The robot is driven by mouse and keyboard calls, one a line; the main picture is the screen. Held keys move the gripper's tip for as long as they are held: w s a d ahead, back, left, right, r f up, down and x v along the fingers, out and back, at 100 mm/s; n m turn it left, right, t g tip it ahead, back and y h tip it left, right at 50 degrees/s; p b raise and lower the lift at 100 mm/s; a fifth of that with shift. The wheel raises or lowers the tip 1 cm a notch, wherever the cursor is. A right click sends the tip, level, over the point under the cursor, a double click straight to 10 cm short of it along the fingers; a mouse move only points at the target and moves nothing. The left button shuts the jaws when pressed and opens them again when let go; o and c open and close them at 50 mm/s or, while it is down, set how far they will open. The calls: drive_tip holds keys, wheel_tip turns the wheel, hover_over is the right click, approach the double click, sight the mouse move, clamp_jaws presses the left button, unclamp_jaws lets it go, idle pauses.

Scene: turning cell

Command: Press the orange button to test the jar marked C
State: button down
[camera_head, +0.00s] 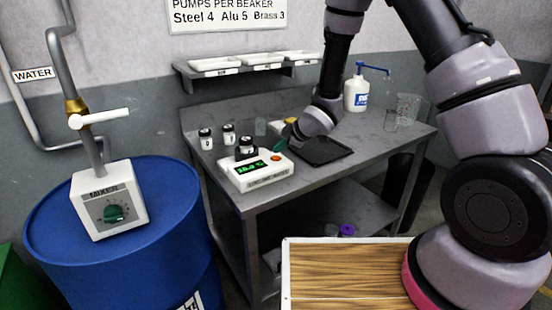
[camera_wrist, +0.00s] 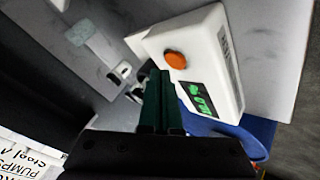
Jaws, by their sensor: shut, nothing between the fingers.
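The white tester box (camera_head: 257,180) stands near the front left of the bench, its green display lit. The orange button (camera_head: 276,157) is on its top; in the wrist view the button (camera_wrist: 175,60) lies just right of my fingertips. A black-lidded jar (camera_head: 246,149) stands on the tester's left part; I cannot read its mark. Two more black-lidded jars (camera_head: 206,139) (camera_head: 228,135) stand behind it on the bench. My gripper (camera_head: 292,138), with dark green fingers, is shut and empty, pointing down behind and right of the button, apparently apart from it. The fingers also show in the wrist view (camera_wrist: 159,78).
A black tray (camera_head: 322,151) lies right of the tester. A pump bottle (camera_head: 356,92) and clear beakers (camera_head: 408,106) stand at the back right. A wall shelf (camera_head: 250,67) holds white trays. A blue drum (camera_head: 120,235) with a mixer box (camera_head: 109,203) stands left of the bench.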

sight(279, 158)
drive_tip(key=shift+r, duration=2.55)
drive_tip(key=s+d+r+m+t+h, duration=0.25)
drive_tip(key=d+r+m+h, duration=0.25)
drive_tip(key=d+r+m, duration=1.05)
drive_tip(key=s+d+r+m+g, duration=0.1)
drive_tip(key=s+d+r+m, duration=0.2)
drive_tip(key=s, duration=0.9)
drive_tip(key=s+d+r+m+g, duration=0.1)
drive_tip(key=s+d+r+m, duration=0.3)
drive_tip(key=s+d+r, duration=0.3)
drive_tip(key=s+r, duration=0.4)
drive_tip(key=s, duration=0.1)
drive_tip(key=shift+d, duration=0.2)
drive_tip(key=shift+r+y, duration=0.1)
drive_tip(key=shift+y, duration=0.2)
